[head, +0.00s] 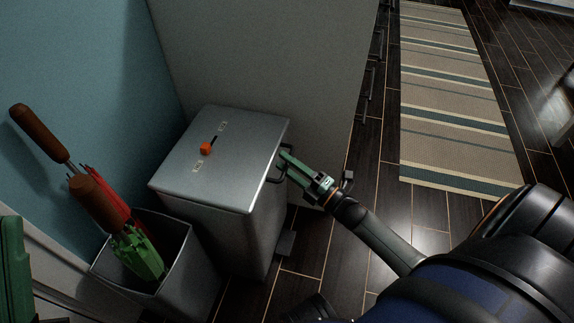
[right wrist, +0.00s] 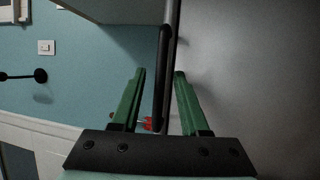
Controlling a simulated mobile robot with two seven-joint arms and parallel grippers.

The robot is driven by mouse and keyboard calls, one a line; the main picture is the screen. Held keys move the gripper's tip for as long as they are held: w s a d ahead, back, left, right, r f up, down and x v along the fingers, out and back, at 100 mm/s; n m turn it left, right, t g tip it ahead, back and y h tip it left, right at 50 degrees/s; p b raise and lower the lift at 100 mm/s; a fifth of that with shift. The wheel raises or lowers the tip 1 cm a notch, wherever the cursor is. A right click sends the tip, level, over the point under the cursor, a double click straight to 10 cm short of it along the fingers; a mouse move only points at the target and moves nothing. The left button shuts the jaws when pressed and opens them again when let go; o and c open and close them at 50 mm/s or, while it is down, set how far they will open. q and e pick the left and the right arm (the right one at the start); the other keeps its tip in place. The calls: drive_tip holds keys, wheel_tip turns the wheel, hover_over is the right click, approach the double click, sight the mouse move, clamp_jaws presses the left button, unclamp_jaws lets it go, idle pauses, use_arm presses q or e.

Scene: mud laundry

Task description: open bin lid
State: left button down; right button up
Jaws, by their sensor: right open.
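The bin (head: 225,225) is a grey metal box standing against the wall. Its flat lid (head: 240,155) is shut. A dark bar handle (head: 272,178) sticks out from the lid's right edge; the bar also shows upright in the right wrist view (right wrist: 163,85). My right gripper (head: 283,156) is at this handle, its green fingers open. In the right wrist view the bar lies between the two fingers (right wrist: 160,74), with gaps visible beside it.
A small orange knob (head: 205,149) and label marks are on the lid. An open grey holder (head: 190,270) with umbrellas (head: 97,203) stands left of the bin. A pedal (head: 286,243) is at its base. A striped rug (head: 450,100) lies on the dark floor at right.

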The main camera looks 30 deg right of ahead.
drive_tip(key=shift+w, duration=0.1)
clamp_jaws()
idle(0.3)
idle(1.1)
